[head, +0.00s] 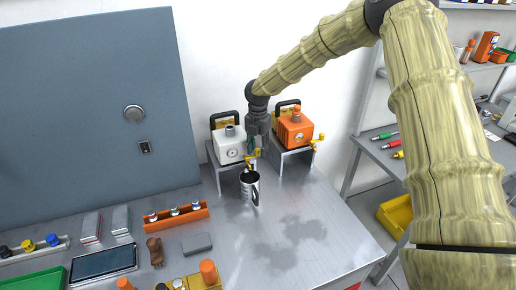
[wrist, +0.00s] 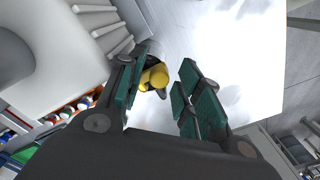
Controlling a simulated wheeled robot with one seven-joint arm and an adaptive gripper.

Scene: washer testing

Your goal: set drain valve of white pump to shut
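The white pump (head: 228,147) stands on a metal stand at the back of the bench and also fills the upper left of the wrist view (wrist: 65,60). Its yellow drain valve (head: 253,159) sticks out at the lower right, above a metal mug (head: 250,188). My gripper (head: 258,146) is at the valve, just right of the pump. In the wrist view my gripper (wrist: 165,85) is open, with a gap between its green-padded fingers. The yellow valve end (wrist: 155,76) shows between them, close to the left finger. The handle's exact angle cannot be told.
An orange pump (head: 296,131) with its own yellow valve (head: 318,142) stands close on the right. An orange rack (head: 177,215), a grey block (head: 196,243) and a brown object (head: 155,251) lie at the front left. The bench right of the mug is clear.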

